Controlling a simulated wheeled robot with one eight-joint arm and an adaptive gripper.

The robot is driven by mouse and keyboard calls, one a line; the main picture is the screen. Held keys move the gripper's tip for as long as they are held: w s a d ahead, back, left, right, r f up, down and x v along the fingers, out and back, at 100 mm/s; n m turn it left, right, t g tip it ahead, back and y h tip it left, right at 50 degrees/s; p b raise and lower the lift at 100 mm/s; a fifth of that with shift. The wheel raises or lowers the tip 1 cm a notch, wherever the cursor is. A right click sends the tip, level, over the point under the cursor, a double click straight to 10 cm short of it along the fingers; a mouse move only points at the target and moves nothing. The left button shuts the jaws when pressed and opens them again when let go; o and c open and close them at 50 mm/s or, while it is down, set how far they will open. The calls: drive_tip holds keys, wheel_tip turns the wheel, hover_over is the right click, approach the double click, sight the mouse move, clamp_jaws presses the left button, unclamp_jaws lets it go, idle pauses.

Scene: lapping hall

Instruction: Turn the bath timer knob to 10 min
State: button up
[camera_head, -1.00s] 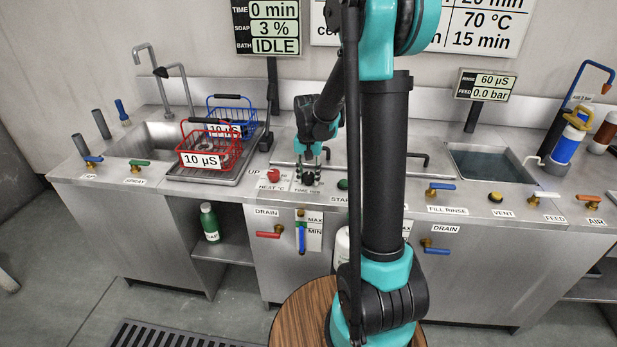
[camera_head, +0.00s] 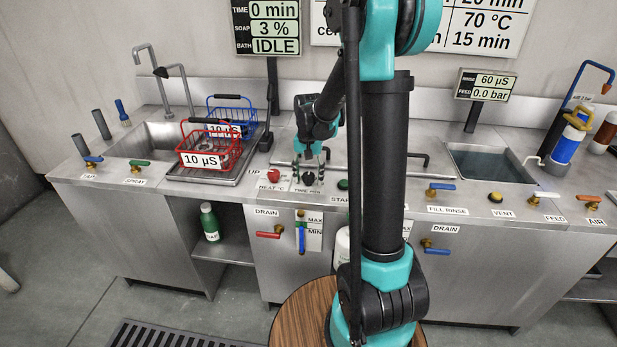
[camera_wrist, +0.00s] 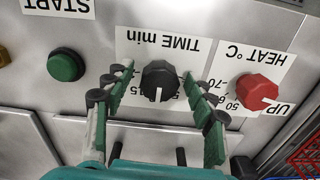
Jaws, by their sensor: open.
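The bath timer knob is a black round knob (camera_wrist: 159,82) with a white pointer mark, on a white plate lettered "TIME min". It shows upside down in the wrist view, with the pointer toward the bottom of the picture. In the head view the knob (camera_head: 309,178) sits on the counter front. My gripper (camera_wrist: 157,76) is open, with one finger on each side of the knob and visible gaps between them. In the head view my gripper (camera_head: 309,170) is just above the knob. The display (camera_head: 274,26) reads TIME 0 min, SOAP 3 %, BATH IDLE.
The red HEAT knob (camera_wrist: 257,90) is close beside one finger. The green START button (camera_wrist: 67,65) is on the other side.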

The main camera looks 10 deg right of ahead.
sight(309, 175)
wheel_tip(309, 175, up, 12)
idle(0.5)
drive_tip(key=shift+f, duration=0.1)
